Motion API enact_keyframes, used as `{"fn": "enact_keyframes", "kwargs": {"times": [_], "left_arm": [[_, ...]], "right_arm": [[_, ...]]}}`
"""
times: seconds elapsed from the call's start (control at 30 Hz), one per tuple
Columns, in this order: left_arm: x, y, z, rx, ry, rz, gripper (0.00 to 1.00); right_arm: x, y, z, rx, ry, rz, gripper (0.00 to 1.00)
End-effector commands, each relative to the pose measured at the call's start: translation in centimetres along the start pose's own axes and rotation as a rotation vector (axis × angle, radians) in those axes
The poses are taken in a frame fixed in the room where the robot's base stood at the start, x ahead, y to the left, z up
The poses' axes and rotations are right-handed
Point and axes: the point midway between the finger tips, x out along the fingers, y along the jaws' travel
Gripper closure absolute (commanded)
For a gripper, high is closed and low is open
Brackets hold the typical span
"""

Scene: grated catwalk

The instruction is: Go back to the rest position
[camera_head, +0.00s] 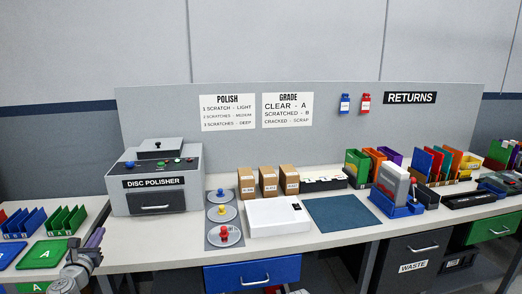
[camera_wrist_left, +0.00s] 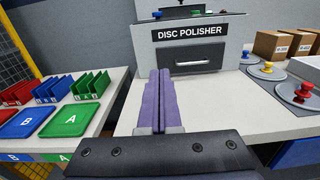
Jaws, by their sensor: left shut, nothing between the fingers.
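My left gripper (camera_head: 96,237) is at the lower left of the head view, in front of the bench's left part. Its purple fingers are shut together with nothing between them. In the left wrist view the gripper (camera_wrist_left: 161,75) points toward the disc polisher (camera_wrist_left: 190,45), apart from it. The grey disc polisher (camera_head: 155,178) stands at the bench's left end in the head view. My right gripper is not in either view.
The white bench (camera_head: 150,257) is clear in front of the polisher. Three knobbed discs (camera_head: 223,213), a white box (camera_head: 275,217) and a blue mat (camera_head: 340,213) lie to the right. A green tray A (camera_wrist_left: 72,117) and blue tray B (camera_wrist_left: 27,121) are on the left table.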

Motion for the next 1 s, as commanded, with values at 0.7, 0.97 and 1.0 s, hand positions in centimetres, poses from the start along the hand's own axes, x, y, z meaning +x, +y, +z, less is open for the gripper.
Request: {"fn": "enact_keyframes", "kwargs": {"times": [0.7, 0.97, 1.0], "left_arm": [[0.5, -16.7, -5.8, 0.517, 0.08, -0.406, 1.0], [-4.3, -31.6, -13.4, 1.063, 0.056, -0.87, 1.0], [-5.6, -33.8, -14.9, 1.162, 0.04, -0.959, 1.0]], "right_arm": [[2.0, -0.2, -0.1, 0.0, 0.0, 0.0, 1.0], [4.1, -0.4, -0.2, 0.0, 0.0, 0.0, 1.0], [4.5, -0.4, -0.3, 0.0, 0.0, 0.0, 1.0]]}}
